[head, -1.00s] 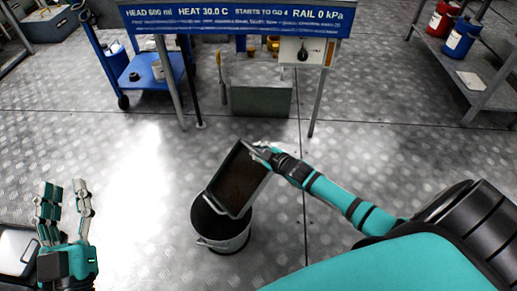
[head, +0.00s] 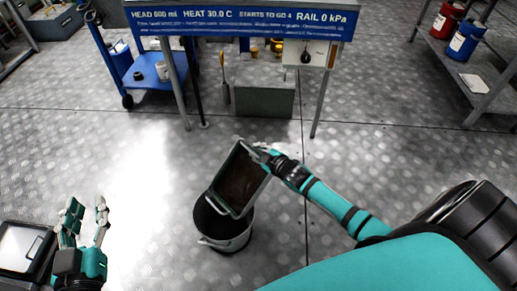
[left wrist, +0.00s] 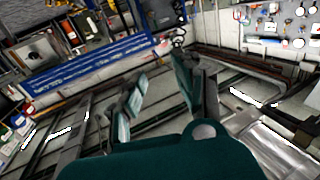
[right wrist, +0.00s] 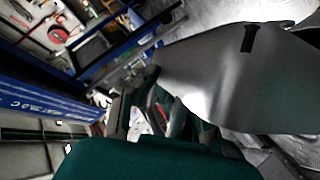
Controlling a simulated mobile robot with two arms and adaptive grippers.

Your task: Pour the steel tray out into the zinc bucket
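The steel tray (head: 239,183) is tilted steeply over the zinc bucket (head: 228,238), its lower end inside the bucket's mouth. Its inner face shows dark brown; I cannot tell whether anything is left in it. My right gripper (head: 262,153) is shut on the tray's upper right edge. In the right wrist view the tray's grey underside (right wrist: 225,75) fills the upper right. The bucket stands on the floor, with its inside mostly dark. My left gripper (head: 85,217) is raised, open and empty, left of the bucket; its spread fingers show in the left wrist view (left wrist: 157,90).
A blue cart (head: 160,75) is at the back left and a shelf with cans (head: 465,40) at the right. The checkered floor around the bucket is clear.

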